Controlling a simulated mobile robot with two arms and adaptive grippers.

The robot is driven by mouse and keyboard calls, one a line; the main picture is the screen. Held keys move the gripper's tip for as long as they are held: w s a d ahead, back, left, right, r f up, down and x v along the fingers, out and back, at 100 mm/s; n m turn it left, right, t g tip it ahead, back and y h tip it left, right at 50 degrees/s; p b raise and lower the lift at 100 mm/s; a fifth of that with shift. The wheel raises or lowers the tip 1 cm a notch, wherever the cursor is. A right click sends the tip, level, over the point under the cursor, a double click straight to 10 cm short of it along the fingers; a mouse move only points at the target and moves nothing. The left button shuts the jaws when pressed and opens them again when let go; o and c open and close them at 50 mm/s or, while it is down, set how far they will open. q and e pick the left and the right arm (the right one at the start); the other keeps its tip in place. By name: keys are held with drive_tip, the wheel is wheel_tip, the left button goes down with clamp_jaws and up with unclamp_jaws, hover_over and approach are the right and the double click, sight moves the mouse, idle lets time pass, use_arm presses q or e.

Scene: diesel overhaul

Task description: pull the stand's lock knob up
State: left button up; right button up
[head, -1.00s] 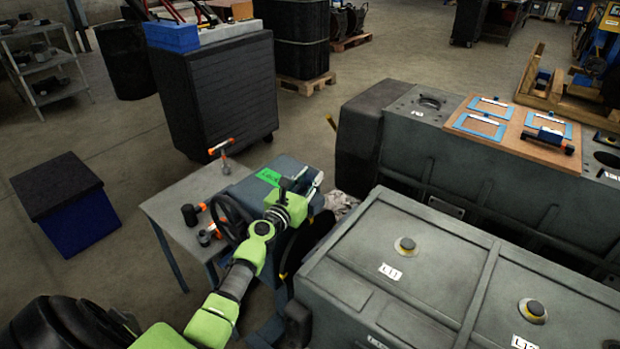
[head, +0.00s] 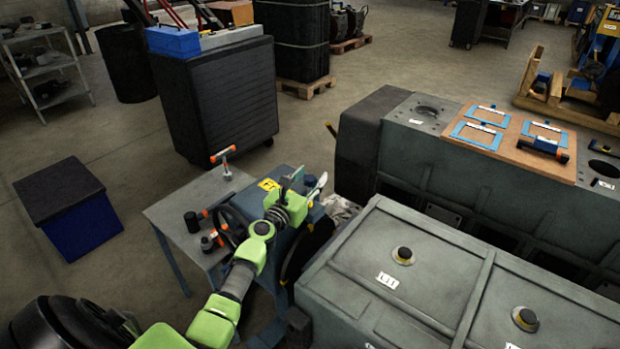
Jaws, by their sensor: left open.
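The stand (head: 255,193) is a blue-grey housing with a black handwheel (head: 231,224) on its left side and a small yellow label (head: 268,184) on top. My left gripper (head: 307,182) is over the stand's right top end, right of the label, with its fingers apart. I cannot make out the lock knob; my gripper and wrist cover part of that end of the stand. My right gripper is not in view.
A grey table (head: 180,205) left of the stand carries a hammer (head: 224,160) and other tools. A large grey engine cover (head: 370,255) lies close on the right. An engine block (head: 410,160) with a wooden board (head: 520,150) stands behind.

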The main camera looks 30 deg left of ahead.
use_arm(q)
drive_tip(key=shift+s+f, duration=0.1)
drive_tip(key=shift+s, duration=0.15)
drive_tip(key=s+d, duration=0.1)
drive_tip(key=s, duration=1)
drive_tip(key=shift+s+d, duration=0.2)
drive_tip(key=shift+d, duration=0.05)
